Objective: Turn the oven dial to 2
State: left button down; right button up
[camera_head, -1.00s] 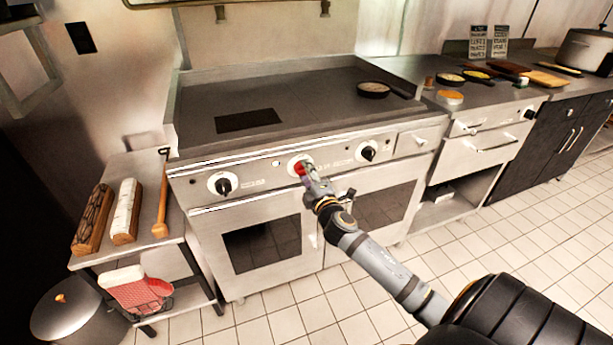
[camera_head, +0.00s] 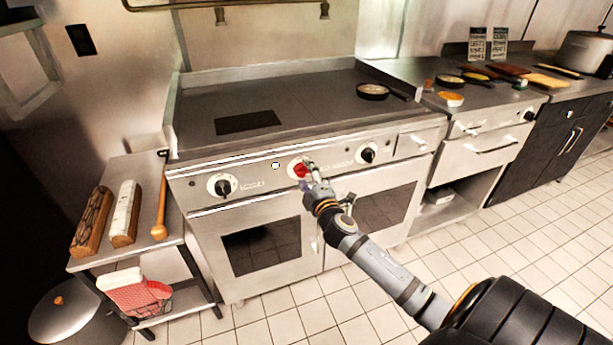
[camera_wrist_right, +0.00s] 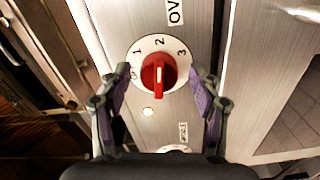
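The red oven dial (camera_head: 300,170) is on the front panel of the range, left of my right gripper's tips in the head view. In the right wrist view the dial (camera_wrist_right: 153,76) sits on a white plate marked off, 1, 2 and 3. Its white pointer line stands nearly upright, toward the 2. My right gripper (camera_head: 309,171) is open. In the wrist view its two fingers (camera_wrist_right: 158,97) stand on either side of the dial, with visible gaps to the knob. My left gripper is not in view.
Black knobs (camera_head: 222,186) and (camera_head: 368,154) flank the dial on white plates. A small light (camera_wrist_right: 148,112) glows beside the dial. A pan (camera_head: 373,91) rests on the range top. A side table (camera_head: 150,262) stands left; open tiled floor lies in front.

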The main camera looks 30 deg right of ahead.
jog(key=shift+s, duration=0.15)
jog(key=v, duration=1.1)
jog(key=shift+s, duration=0.35)
